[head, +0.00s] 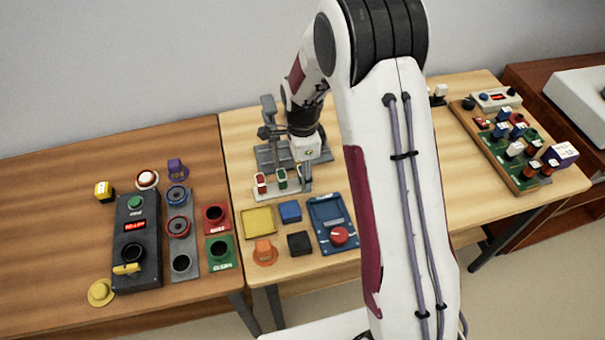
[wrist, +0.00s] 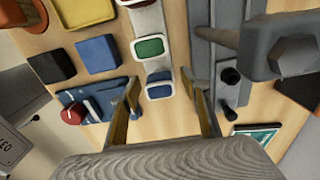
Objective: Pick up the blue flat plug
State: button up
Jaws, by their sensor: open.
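A row of rounded plugs with pale rims stands in a grey rack. Its blue flat plug (wrist: 159,91) is at the near end in the wrist view, beside the green plug (wrist: 150,48). My gripper (wrist: 161,88) is open, with its two fingertips on either side of the blue plug. I cannot tell whether they touch it. In the head view my gripper (head: 299,180) is low over the right end of the rack, by the green plug (head: 282,179) and the red plug (head: 261,183). The blue plug is not clearly visible there.
A blue block (head: 290,211) and black block (head: 299,243) lie nearby, with a yellow tray (head: 258,221) and a blue box with red knob (head: 339,236). A grey fixture (wrist: 285,50) stands close on the right in the wrist view.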

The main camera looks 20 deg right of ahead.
jog(key=c, duration=1)
jog(key=shift+r, duration=0.1)
jog(key=shift+r, duration=4.9)
